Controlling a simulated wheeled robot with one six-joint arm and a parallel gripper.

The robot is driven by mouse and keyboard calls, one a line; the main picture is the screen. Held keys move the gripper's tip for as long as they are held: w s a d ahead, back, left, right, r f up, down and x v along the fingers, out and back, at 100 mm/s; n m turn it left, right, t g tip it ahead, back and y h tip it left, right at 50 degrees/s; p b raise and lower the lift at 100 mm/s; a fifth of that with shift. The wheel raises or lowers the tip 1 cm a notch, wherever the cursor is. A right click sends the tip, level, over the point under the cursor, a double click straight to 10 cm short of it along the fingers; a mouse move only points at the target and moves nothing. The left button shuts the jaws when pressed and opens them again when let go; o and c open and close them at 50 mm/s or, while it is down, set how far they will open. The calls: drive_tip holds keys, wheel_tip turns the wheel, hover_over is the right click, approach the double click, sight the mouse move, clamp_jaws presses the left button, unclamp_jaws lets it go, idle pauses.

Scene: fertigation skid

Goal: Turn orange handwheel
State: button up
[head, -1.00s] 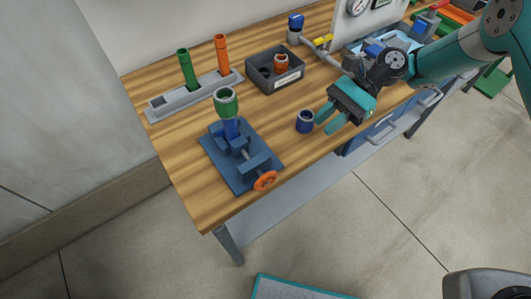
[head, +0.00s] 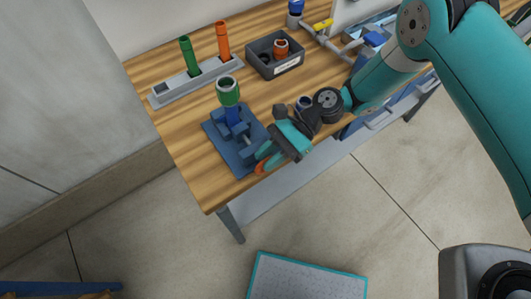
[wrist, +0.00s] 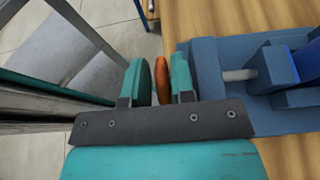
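The orange handwheel (head: 260,169) sits at the front end of the blue vise (head: 243,158), near the table's front edge. It is mostly hidden by my gripper (head: 267,158) in the head view. In the wrist view the handwheel (wrist: 161,80) shows edge-on between the two teal fingers of my gripper (wrist: 160,82). A gap shows between the wheel and the left finger; the right finger is very close to it. The fingers are open around the wheel.
A grey rack (head: 196,80) holds a green tube (head: 189,57) and an orange tube (head: 222,41). A dark bin (head: 275,56) with an orange part stands at the back.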

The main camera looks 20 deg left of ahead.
drive_tip(key=shift+s+a+f, duration=0.15)
drive_tip(key=shift+s+a, duration=0.1)
drive_tip(key=shift+s, duration=0.05)
clamp_jaws()
